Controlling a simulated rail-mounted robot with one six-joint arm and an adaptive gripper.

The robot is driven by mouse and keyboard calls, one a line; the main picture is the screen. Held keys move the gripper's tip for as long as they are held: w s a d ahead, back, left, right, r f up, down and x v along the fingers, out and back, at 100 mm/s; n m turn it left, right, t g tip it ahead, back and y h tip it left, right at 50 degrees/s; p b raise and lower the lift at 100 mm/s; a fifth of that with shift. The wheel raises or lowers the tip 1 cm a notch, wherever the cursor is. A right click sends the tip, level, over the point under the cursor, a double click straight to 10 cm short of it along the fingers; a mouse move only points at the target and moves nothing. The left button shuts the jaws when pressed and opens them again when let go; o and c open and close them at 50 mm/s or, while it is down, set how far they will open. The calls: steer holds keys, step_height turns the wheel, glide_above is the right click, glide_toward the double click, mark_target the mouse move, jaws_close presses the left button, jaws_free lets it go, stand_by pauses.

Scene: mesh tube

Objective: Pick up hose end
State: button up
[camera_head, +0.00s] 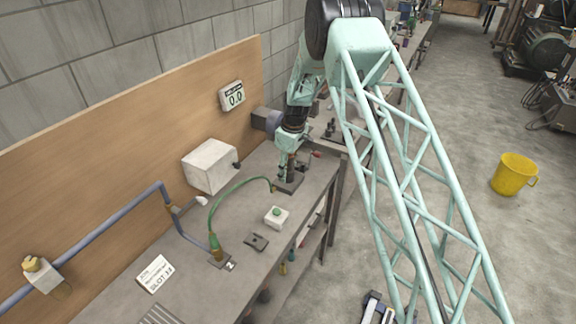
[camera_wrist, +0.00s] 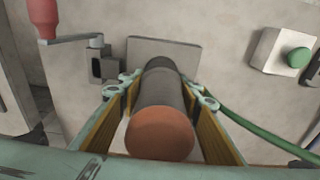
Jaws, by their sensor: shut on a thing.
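A green hose (camera_head: 226,194) arches over the bench, from a green and orange fitting (camera_head: 216,247) at its near end to a dark end (camera_head: 272,186) beside my gripper (camera_head: 290,166). In the wrist view, my gripper (camera_wrist: 163,92) is shut on a dark cylinder (camera_wrist: 160,132) with an orange-brown end face. The cylinder lies between both fingers, over a grey plate (camera_wrist: 185,52). The hose (camera_wrist: 265,130) shows right of the right finger. Whether it joins the cylinder is hidden.
A red-handled crank (camera_wrist: 43,18) stands left of the fingers. A white box with a green button (camera_head: 276,216) is close by. A white box (camera_head: 209,166) and a blue pipe (camera_head: 112,232) line the back board.

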steer(key=shift+r, duration=0.15)
steer(key=shift+r+b, duration=0.65)
steer(key=shift+r, duration=4.2)
